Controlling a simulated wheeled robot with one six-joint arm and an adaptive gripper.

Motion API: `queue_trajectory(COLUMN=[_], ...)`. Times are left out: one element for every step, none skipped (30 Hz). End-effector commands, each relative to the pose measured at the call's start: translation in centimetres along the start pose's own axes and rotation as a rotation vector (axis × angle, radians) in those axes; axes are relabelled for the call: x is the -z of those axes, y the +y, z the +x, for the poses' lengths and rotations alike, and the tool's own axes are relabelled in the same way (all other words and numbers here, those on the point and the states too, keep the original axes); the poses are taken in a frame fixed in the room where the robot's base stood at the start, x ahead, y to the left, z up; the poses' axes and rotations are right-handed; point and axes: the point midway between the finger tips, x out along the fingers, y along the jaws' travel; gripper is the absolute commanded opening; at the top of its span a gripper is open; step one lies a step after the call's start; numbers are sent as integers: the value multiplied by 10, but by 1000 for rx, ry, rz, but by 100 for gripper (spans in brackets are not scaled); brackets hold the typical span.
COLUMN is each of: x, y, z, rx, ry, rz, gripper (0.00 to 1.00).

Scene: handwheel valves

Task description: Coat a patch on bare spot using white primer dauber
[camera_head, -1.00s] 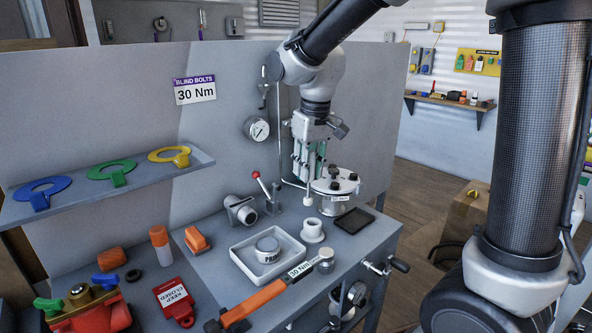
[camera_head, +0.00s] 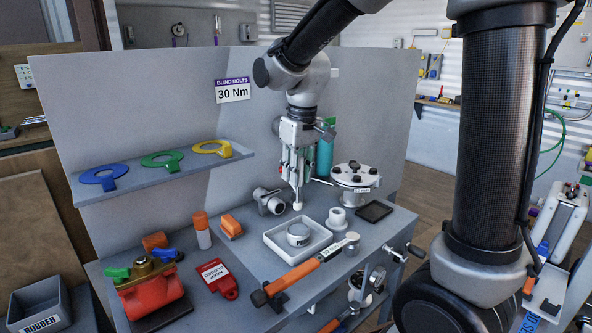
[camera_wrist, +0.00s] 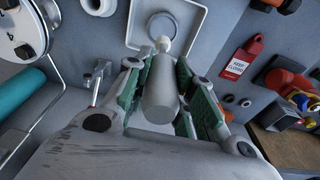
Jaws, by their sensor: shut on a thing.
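My gripper (camera_head: 298,178) is shut on the white primer dauber (camera_head: 297,204), which hangs tip down above the bench. In the wrist view my gripper's green-padded fingers (camera_wrist: 158,95) hold its grey handle, with the pale round tip (camera_wrist: 163,43) pointing away from me. A round tin (camera_head: 298,236) stands in a white square tray (camera_head: 272,246) in front of the dauber. The tin also shows in the wrist view (camera_wrist: 162,23), just beyond the tip. I cannot make out a bare spot in either view.
A white flanged piece (camera_head: 337,220) and a black pad (camera_head: 374,211) lie right of the tray. A round bolted cover (camera_head: 356,176) stands behind them. An orange-handled wrench (camera_head: 292,278) lies in front. A red valve (camera_head: 150,291) sits at left.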

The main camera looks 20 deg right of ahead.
Motion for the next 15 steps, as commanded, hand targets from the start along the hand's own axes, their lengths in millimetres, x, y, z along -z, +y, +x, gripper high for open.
queue_trajectory(x=[-1,-1,-2,-2,-2,-3,-4,-4,-4,-5,-5,-6,-6,-6,-6], y=[0,0,0,0,0,0,0,0,0,0,0,0,0,0,0], z=[3,6,9,12,15,20,23,27,31,34,37,41,44,46,49], rx=[0,0,0,0,0,0,0,0,0,0,0,0,0,0,0], ry=[-2,-3,-4,-3,-2,-3,-3,-3,-4,-3,-2,-3,-3,-2,-3], rz=[-4,-5,-6,-5,-5,-5,-5,-5,-5,-5,-5,-5,-5,-5,-5], gripper=[0,0,0,0,0,0,0,0,0,0,0,0,0,0,0])
